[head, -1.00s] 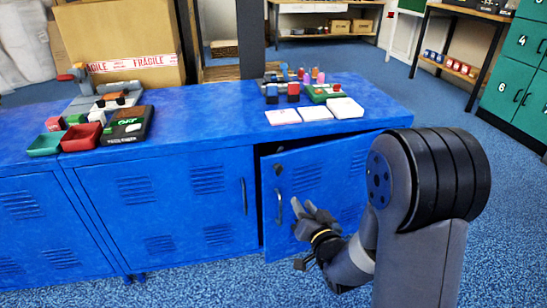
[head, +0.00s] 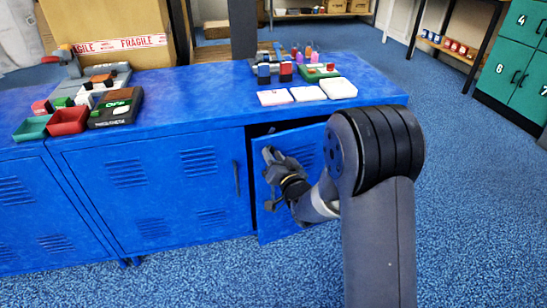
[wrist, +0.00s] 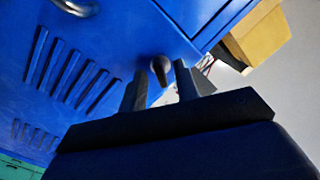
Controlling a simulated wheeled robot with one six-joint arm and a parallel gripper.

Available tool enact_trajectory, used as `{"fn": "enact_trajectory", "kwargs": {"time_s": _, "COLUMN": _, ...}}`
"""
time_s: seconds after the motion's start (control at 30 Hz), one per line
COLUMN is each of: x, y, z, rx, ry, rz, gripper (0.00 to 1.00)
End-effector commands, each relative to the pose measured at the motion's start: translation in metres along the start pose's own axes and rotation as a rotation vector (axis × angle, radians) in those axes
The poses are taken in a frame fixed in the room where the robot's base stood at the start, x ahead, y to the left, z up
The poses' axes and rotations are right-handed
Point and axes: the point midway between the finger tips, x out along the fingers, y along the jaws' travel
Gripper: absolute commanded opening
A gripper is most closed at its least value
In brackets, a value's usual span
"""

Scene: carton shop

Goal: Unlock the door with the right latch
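The right cabinet door (head: 308,146) is blue, louvred and ajar, its left edge standing out from the cabinet front. A dark latch (wrist: 160,68) shows near the door's edge in the wrist view. My gripper (wrist: 161,76) is open, with one finger on each side of the latch and its tips close to the door face. I cannot tell whether the fingers touch the latch. In the head view my gripper (head: 270,155) is at the upper left of the door and hides the latch. A metal door handle (wrist: 76,7) shows in the wrist view.
The shut left door (head: 150,185) has a dark handle. Open blue carpet (head: 465,200) lies to the right.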

Motion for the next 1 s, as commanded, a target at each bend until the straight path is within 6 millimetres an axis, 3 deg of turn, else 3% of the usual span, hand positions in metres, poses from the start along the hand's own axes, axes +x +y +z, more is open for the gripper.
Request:
{"fn": "enact_trajectory", "kwargs": {"time_s": 0.33, "x": 0.0039, "y": -0.0002, "z": -0.0002, "rx": 0.0, "ry": 0.0, "rz": 0.0, "gripper": 0.3}}
{"fn": "enact_trajectory", "kwargs": {"time_s": 0.7, "x": 0.0037, "y": -0.0002, "z": -0.0003, "rx": 0.0, "ry": 0.0, "rz": 0.0, "gripper": 0.0}}
{"fn": "enact_trajectory", "kwargs": {"time_s": 1.0, "x": 0.0036, "y": 0.0, "z": 0.0, "rx": 0.008, "ry": 0.0, "rz": 0.0, "gripper": 0.0}}
